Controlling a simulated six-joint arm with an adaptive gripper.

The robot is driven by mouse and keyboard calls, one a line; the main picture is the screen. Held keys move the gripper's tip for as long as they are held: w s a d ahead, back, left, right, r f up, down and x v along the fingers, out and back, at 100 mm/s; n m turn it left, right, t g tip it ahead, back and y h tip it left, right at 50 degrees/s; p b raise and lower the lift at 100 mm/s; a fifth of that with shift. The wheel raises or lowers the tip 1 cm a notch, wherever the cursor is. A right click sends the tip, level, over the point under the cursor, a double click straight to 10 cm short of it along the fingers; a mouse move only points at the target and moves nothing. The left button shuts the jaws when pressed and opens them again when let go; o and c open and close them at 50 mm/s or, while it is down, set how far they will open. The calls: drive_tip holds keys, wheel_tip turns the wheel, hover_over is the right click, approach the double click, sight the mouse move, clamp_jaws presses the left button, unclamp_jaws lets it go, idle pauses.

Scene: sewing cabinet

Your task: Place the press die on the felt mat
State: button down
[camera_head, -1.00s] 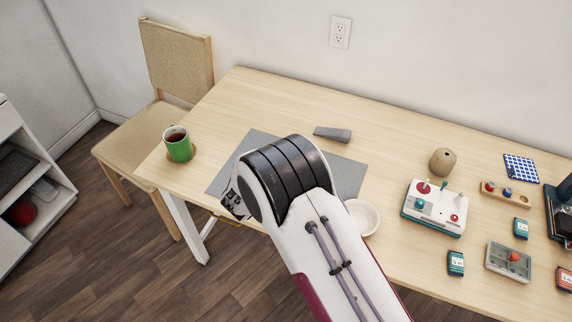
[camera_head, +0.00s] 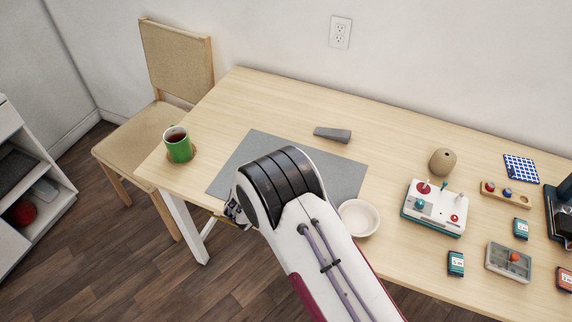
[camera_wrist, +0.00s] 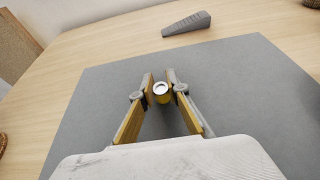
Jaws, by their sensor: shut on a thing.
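The press die (camera_wrist: 161,88) is a small brass-coloured cylinder with a silvery ring-shaped top. In the wrist view my gripper (camera_wrist: 161,82) is shut on it, with one finger on each side. The die appears over the grey felt mat (camera_wrist: 230,75); I cannot tell whether it touches the mat. In the head view my arm covers the die and part of the felt mat (camera_head: 240,158). Only an edge of my gripper shows there, at the left of the arm near the table's front edge.
A grey wedge (camera_head: 332,134) lies just behind the mat. A white bowl (camera_head: 359,217) stands at the mat's right front corner. A green mug (camera_head: 178,145) stands on a coaster to the left. A game controller box (camera_head: 434,207) and small items occupy the right side.

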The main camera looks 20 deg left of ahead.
drive_tip(key=shift+f, duration=0.15)
drive_tip(key=c, duration=2)
unclamp_jaws()
drive_tip(key=shift+o, duration=0.2)
drive_tip(key=shift+r, duration=0.2)
drive_tip(key=v, duration=1.2)
drive_tip(key=shift+w+r, duration=0.1)
